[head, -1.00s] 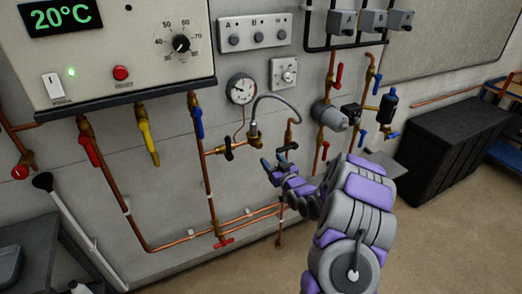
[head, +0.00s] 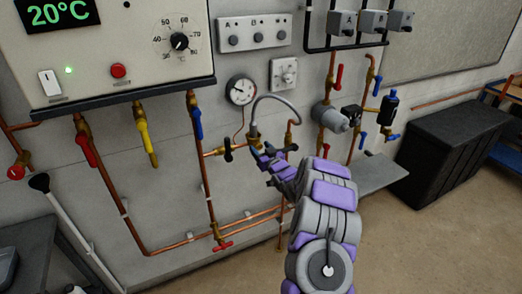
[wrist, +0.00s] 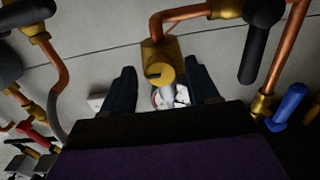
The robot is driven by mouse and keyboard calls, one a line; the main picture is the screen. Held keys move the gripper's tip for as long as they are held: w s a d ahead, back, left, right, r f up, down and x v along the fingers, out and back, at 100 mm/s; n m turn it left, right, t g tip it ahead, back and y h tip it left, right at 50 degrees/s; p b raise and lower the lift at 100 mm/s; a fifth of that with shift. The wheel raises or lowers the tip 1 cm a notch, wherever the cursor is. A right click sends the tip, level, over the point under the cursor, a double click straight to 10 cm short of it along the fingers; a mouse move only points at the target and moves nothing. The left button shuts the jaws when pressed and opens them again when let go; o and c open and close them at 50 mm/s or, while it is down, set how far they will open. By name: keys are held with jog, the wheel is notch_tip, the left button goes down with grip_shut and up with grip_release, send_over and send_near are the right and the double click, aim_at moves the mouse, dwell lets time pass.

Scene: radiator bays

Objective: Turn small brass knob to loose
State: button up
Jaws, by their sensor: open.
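In the wrist view the small brass knob (wrist: 160,76) is a round yellow-brass cap with a dark slot or mark at its left. It sits in front of a brass valve body (wrist: 163,50) on the copper pipe. My gripper (wrist: 161,88) is open, with one dark finger on each side of the knob and a gap on both sides. In the head view my gripper (head: 262,152) is just below the brass fitting (head: 254,138) where the grey hose ends. The fingers hide the knob there.
Black lever handles (head: 228,149) (head: 291,148) flank the fitting. A pressure gauge (head: 240,90) hangs above it, with the curved grey hose (head: 283,98) beside it. A blue lever (wrist: 290,106) shows in the wrist view. A dark chest (head: 458,145) stands at right; the floor before it is clear.

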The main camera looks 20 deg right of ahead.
jog(key=c, duration=1)
